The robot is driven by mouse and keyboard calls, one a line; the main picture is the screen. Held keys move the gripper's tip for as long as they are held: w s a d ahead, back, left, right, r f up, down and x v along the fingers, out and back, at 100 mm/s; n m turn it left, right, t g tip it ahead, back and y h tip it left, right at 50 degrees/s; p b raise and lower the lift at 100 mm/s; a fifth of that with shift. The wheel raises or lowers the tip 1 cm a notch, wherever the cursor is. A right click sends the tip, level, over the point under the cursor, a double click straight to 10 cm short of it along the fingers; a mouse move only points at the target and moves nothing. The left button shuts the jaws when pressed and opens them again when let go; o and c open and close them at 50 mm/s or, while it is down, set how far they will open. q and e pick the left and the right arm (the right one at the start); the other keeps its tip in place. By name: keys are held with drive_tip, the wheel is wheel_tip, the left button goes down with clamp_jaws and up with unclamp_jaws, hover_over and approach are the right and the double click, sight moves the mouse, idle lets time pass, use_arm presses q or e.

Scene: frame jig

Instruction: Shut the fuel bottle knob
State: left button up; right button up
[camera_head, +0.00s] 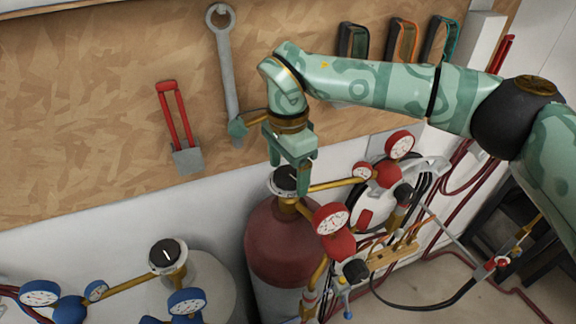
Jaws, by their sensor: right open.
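The fuel bottle, which I take to be the dark red bottle (272,243), stands upright near the middle of the view. Its black knob (285,184) sits on the brass valve at the top. My right gripper (289,173) is open and points down over this knob, one finger to each side in the picture. The fingers hide part of the knob. I cannot tell whether they touch it. My left gripper is not in view.
A pale bottle with a black knob (165,254) and blue gauges (187,301) stands at the lower left. Red gauges (331,219), brass pipes and hoses crowd the right of the red bottle. A wooden tool board (90,120) with a wrench (226,70) is behind.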

drive_tip(key=shift+w+f, duration=0.1)
drive_tip(key=c, duration=1)
